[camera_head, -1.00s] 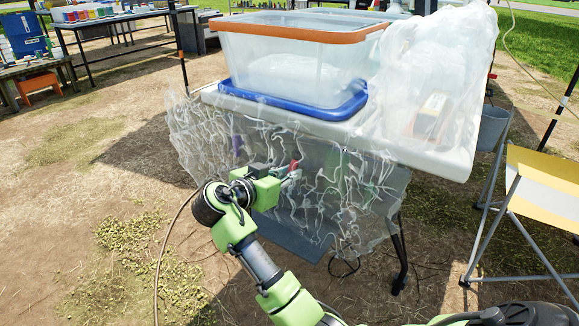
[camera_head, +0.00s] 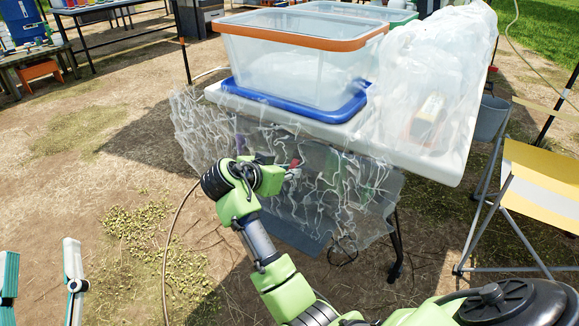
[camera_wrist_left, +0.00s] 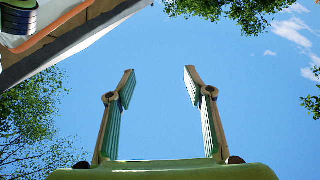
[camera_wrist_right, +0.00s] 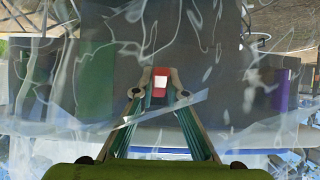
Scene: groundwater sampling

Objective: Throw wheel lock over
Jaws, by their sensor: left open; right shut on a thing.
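My right gripper (camera_wrist_right: 160,88) is shut on a small red piece with a white patch (camera_wrist_right: 161,72), which looks like the wheel lock. In the head view this red piece (camera_head: 294,164) shows at the tip of my right gripper (camera_head: 284,168), in front of the cart's plastic-draped side. The wheel it belongs to cannot be made out behind the clear sheet. My left gripper (camera_head: 40,268) is open and empty at the lower left of the head view, over bare ground. In the left wrist view its fingers (camera_wrist_left: 158,85) stand apart against the sky.
The white cart top (camera_head: 400,150) carries a clear tub with an orange rim (camera_head: 300,40) on a blue base (camera_head: 300,105). Crumpled clear sheeting (camera_head: 340,190) hangs around my right gripper. A yellow folding chair (camera_head: 540,185) stands right. A hose (camera_head: 165,250) lies on the ground.

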